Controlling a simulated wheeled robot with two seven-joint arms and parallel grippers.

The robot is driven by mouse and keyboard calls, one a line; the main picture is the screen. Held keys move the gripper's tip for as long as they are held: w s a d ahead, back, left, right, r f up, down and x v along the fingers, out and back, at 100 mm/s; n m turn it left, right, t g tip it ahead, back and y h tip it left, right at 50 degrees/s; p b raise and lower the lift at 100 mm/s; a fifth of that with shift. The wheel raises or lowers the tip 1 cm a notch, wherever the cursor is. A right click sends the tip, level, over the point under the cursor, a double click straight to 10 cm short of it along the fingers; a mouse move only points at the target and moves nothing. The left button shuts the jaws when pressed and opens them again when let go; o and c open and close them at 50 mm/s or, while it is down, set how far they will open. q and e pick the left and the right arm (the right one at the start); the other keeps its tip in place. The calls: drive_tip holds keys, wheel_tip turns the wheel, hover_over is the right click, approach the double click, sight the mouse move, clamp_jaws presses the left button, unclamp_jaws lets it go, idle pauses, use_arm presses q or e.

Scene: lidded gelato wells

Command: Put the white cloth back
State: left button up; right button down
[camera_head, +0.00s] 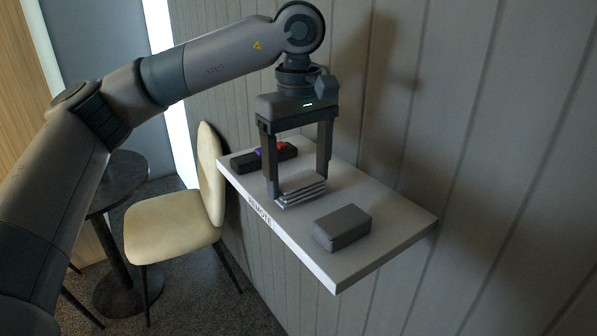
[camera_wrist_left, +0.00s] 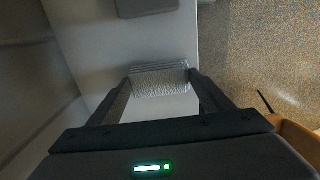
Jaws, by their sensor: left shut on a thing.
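The white cloth (camera_head: 302,188) is a folded, layered pad, light grey-white in this light, at the middle of the white wall shelf (camera_head: 385,240). My left gripper (camera_head: 299,184) points down from above and is shut on the cloth, one finger at each side. The cloth also shows in the left wrist view (camera_wrist_left: 160,82), between the two fingers of my left gripper (camera_wrist_left: 161,80). It is at or just above the shelf top; I cannot tell whether it touches. My right gripper is not in view.
A grey box (camera_head: 342,228) stands on the shelf's near part. A dark holder (camera_head: 243,163) with purple and red items lies at its far end. A cream chair (camera_head: 172,226) and a dark round table (camera_head: 128,172) stand left of the shelf. A panelled wall (camera_head: 480,150) borders it.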

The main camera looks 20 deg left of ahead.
use_arm(q)
drive_tip(key=shift+f+b, duration=0.3)
drive_tip(key=shift+f, duration=0.1)
drive_tip(key=o, duration=1)
drive_tip(key=o, duration=0.5)
